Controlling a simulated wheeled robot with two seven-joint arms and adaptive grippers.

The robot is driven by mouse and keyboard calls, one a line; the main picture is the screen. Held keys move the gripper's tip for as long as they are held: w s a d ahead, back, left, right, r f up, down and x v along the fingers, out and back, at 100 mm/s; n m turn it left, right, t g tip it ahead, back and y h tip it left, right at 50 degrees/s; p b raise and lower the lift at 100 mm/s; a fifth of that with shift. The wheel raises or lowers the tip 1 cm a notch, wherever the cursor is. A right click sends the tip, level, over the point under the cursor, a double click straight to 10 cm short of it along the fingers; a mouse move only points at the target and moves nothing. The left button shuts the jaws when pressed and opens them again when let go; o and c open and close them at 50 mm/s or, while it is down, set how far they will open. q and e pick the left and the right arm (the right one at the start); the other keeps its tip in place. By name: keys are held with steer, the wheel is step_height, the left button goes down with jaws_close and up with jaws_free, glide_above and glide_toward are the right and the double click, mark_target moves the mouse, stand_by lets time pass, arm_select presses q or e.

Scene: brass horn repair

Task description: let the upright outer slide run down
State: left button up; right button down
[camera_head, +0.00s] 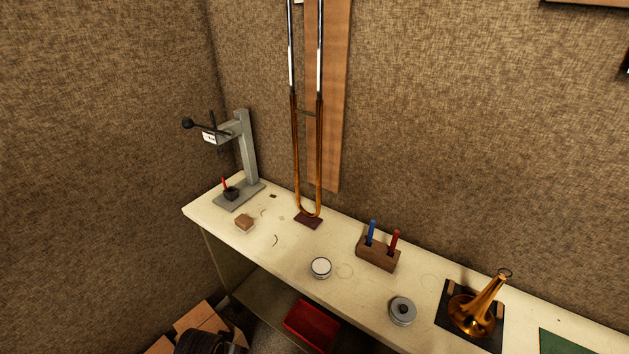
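The brass outer slide (319,150) stands upright in front of a wooden board (332,120) on the back wall. Two silvery inner tubes (291,60) run up out of its legs and leave the picture at the top. A short cross brace (306,113) joins the legs near their upper ends. The slide's curved bottom bow is at a dark red pad (308,221) on the pale bench (345,298); I cannot tell whether it touches. Neither of my grippers is in view.
A grey lever press (249,148) stands left, near a small brown block (244,222). Right of the slide are a wooden holder (377,254) with blue and red tools, two round tins (320,268) (402,311) and a brass bell-shaped piece (486,300). A red bin (310,326) sits below.

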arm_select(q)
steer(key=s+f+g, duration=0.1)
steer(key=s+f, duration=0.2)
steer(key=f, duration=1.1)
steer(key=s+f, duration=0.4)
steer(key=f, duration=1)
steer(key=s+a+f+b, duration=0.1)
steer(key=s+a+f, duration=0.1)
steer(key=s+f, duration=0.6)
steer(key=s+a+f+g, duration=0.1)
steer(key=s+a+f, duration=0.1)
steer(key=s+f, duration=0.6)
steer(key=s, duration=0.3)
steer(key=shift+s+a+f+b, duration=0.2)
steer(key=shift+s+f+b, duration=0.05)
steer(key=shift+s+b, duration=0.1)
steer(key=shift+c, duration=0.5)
